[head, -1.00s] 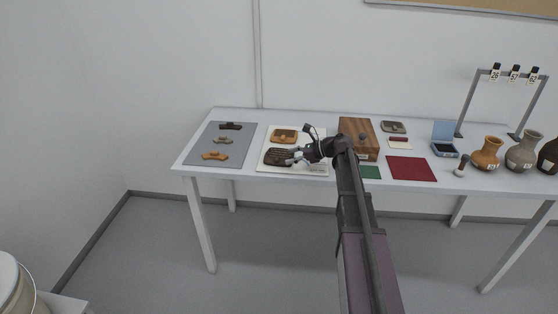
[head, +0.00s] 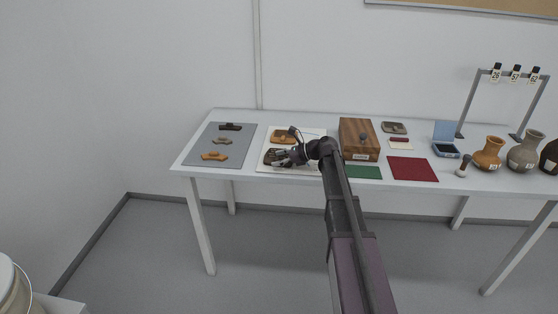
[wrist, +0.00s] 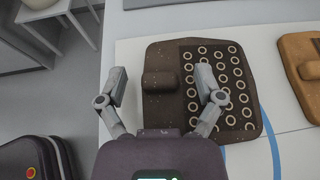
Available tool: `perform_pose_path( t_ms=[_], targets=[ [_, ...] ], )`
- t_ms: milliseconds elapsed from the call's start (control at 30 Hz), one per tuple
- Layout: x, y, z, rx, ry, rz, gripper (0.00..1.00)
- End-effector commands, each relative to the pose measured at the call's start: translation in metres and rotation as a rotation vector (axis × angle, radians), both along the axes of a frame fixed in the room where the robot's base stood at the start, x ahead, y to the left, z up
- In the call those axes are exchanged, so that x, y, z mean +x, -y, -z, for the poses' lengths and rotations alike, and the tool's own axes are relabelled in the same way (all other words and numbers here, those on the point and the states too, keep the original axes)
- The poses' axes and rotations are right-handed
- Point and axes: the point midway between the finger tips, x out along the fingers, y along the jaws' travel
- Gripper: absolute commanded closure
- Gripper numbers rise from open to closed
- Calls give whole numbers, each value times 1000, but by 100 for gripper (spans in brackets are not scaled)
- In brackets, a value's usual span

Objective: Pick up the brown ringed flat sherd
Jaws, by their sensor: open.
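The brown ringed flat sherd (wrist: 228,62) lies on the white mat (wrist: 135,46) in the wrist view. It is dark brown, with rows of pale rings on its right part and a short raised block (wrist: 160,80) on its plain left part. My gripper (wrist: 160,73) is open above it, with one finger on each side of the block. I cannot tell whether the fingers touch the sherd. In the head view my gripper (head: 277,160) covers part of the sherd (head: 269,154).
An orange-brown sherd (head: 283,136) lies just behind on the same mat. A grey mat (head: 205,144) with several small pieces is at left. A wooden box (head: 359,137) stands close at right, with green (head: 363,172) and red (head: 413,168) mats beside it.

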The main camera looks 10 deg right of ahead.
Motion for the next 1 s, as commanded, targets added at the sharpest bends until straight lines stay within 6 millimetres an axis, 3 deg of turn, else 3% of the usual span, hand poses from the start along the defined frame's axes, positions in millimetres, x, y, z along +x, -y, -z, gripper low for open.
perform_pose_path(
  t_ms=[533,800,833,1000],
  targets=[
    [0,0,0,0,0,0,14],
    [0,0,0,0,0,0,94],
    [0,0,0,-1,0,0,100],
    [0,0,0,-1,0,0,100]
  ],
)
